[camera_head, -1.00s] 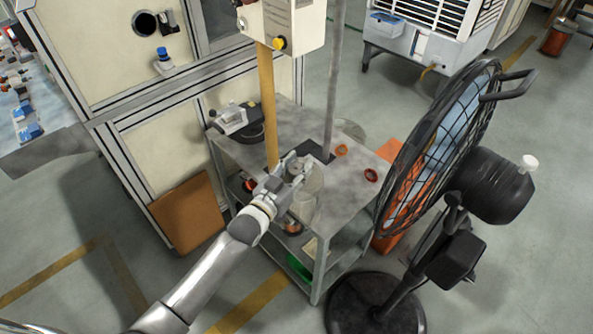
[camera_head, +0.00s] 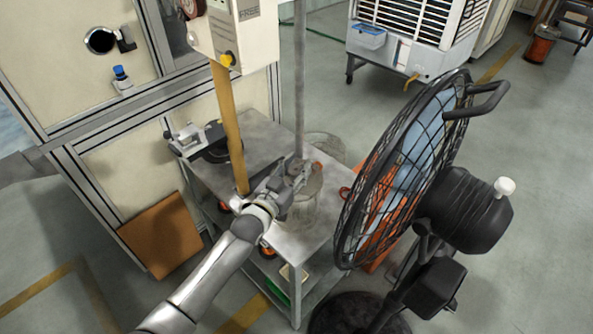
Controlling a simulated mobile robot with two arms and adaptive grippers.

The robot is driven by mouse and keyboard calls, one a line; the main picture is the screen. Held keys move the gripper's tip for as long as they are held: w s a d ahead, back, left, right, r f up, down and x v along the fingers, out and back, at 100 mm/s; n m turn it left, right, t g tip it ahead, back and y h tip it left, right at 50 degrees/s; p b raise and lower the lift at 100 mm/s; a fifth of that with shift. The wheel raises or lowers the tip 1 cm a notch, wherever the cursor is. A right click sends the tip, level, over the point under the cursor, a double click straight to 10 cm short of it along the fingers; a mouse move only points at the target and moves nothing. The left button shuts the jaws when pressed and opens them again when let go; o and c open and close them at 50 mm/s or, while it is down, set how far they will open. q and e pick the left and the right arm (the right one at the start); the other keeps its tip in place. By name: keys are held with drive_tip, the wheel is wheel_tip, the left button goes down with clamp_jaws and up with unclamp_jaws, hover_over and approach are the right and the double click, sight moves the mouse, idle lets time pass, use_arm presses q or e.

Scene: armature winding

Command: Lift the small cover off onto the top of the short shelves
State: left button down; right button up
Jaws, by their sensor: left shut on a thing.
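My left gripper (camera_head: 286,186) is shut on the upper part of a clear, see-through round cover (camera_head: 303,212). The cover hangs upright below and beside the fingers, in front of the short grey shelves' top (camera_head: 262,132) in this view. Whether its lower rim touches the top cannot be told. The fingers partly hide the cover's upper end.
A black fan (camera_head: 410,165) stands close on the right. A yellow bar (camera_head: 230,130) and a grey pole (camera_head: 299,80) rise beside the gripper. A small clamp device (camera_head: 190,142) sits on the shelves' far left corner. An orange-red ring (camera_head: 317,167) lies right behind the cover.

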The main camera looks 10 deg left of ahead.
use_arm(q)
drive_tip(key=shift+w+d, duration=0.25)
drive_tip(key=shift+w, duration=0.1)
drive_tip(key=shift+f, duration=0.1)
drive_tip(key=shift+f+b, duration=1.55)
drive_tip(key=shift+f, duration=0.2)
drive_tip(key=c, duration=1)
unclamp_jaws()
drive_tip(key=shift+o, duration=0.4)
